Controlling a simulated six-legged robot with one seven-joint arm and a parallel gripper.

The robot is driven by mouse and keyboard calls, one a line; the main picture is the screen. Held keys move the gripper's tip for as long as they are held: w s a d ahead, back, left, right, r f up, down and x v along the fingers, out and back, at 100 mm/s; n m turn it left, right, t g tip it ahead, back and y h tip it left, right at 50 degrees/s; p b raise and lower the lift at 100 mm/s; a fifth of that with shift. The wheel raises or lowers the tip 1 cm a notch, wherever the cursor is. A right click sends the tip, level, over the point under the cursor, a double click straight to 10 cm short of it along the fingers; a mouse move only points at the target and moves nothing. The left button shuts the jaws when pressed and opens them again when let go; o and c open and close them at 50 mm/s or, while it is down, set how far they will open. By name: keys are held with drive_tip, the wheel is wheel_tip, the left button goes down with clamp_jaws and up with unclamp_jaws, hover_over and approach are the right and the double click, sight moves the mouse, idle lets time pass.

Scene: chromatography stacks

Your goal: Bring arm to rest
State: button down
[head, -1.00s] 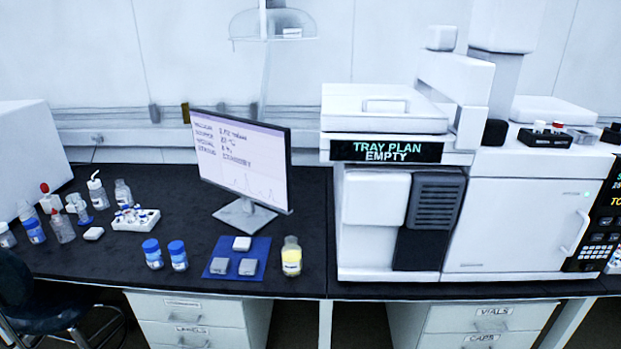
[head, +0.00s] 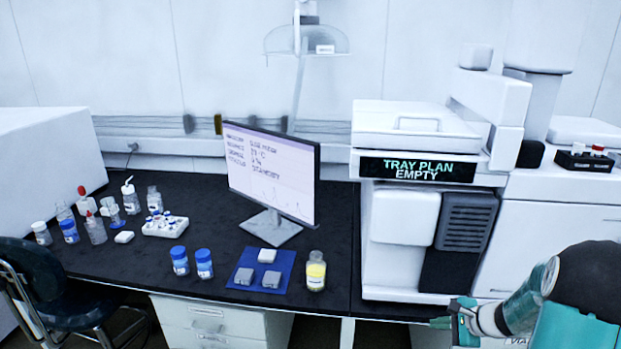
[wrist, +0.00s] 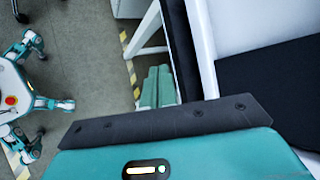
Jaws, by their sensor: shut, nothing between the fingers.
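My gripper (head: 440,322) shows at the lower right of the head view, with my teal, white and black arm behind it. It is in front of the bench's front edge, below the grey vent of the white instrument. In the wrist view its two green fingers (wrist: 158,72) lie side by side, shut, with nothing held. The floor and bench edge are beyond them. My own body and teal legs show at the left of the wrist view.
The dark bench (head: 330,262) carries a monitor (head: 270,172), a blue mat (head: 243,262) with small blocks, a yellow-filled bottle (head: 316,272), several vials and a white instrument (head: 395,235). A dark chair (head: 40,272) stands at left. Drawers (head: 225,318) are under the bench.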

drive_tip(key=s+a+r+n+g+h, duration=0.1)
drive_tip(key=s+a+r+n+g, duration=0.1)
drive_tip(key=s+a+r+n, duration=0.5)
drive_tip(key=s+a+r+n+g, duration=0.15)
drive_tip(key=a+r+n, duration=0.25)
drive_tip(key=a+r, duration=0.6)
drive_tip(key=s+a+r+n+t+h, duration=0.1)
drive_tip(key=s+a+r+n+h, duration=0.1)
drive_tip(key=s, duration=0.5)
drive_tip(key=s+a+r+n+h, duration=0.2)
drive_tip(key=s+a+r+n, duration=0.1)
drive_tip(key=s, duration=0.5)
drive_tip(key=r+n, duration=0.1)
drive_tip(key=n, duration=0.1)
drive_tip(key=shift+s+r+n+t, duration=0.3)
drive_tip(key=shift+r+n+t, duration=0.05)
drive_tip(key=shift+r+n, duration=0.05)
drive_tip(key=shift+d, duration=0.2)
